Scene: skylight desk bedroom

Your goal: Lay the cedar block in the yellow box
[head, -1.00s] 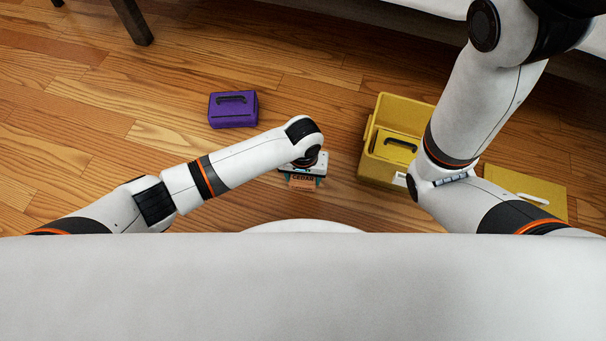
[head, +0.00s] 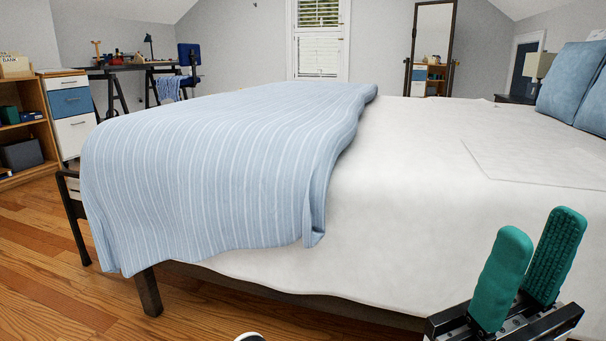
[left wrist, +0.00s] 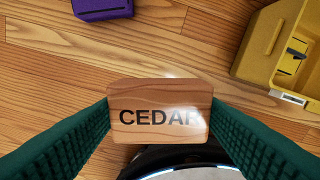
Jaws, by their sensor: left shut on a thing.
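The cedar block (left wrist: 160,90) is a small wooden block with CEDAR printed on its face. In the left wrist view it sits between the two green fingers of my left gripper (left wrist: 160,115), which is shut on it. The view does not clearly show how high above the floor it is. The yellow box (left wrist: 252,52) stands to the upper right in the left wrist view, apart from the block and partly cut off by the frame. My right gripper (head: 536,232) is at the lower right of the head view, with its green fingers apart and nothing between them.
A purple case (left wrist: 103,8) lies on the wooden floor at the top of the left wrist view. In the head view a bed (head: 400,200) with a striped blue blanket (head: 220,170) fills the middle. A shelf (head: 45,135) stands at the left. Bare floor lies at lower left.

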